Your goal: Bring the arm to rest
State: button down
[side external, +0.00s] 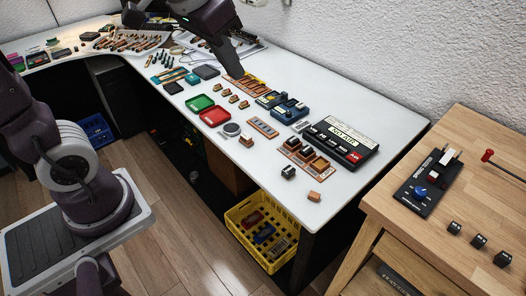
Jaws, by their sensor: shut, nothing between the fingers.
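My gripper (238,72) is shut and empty. It points down over the white worktop (310,84), just above or at the far end of an orange-brown slotted rack (251,86). I cannot tell whether the fingertips touch the rack. My arm reaches in from the top of the side external view, and its upper part is cut off by the frame.
Around the gripper lie a green tray (200,103), a red tray (215,116), blue devices (290,108) and a black labelled box (341,137). Small wooden blocks are scattered nearby. A yellow crate (236,222) stands below. A wooden bench (462,165) is at right.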

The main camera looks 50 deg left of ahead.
jog(key=s+f, duration=0.2)
jog(key=s, duration=1.2)
jog(key=shift+s+d+f+t, duration=0.15)
jog(key=shift+s+d+t, duration=0.05)
jog(key=shift+s+t, duration=0.1)
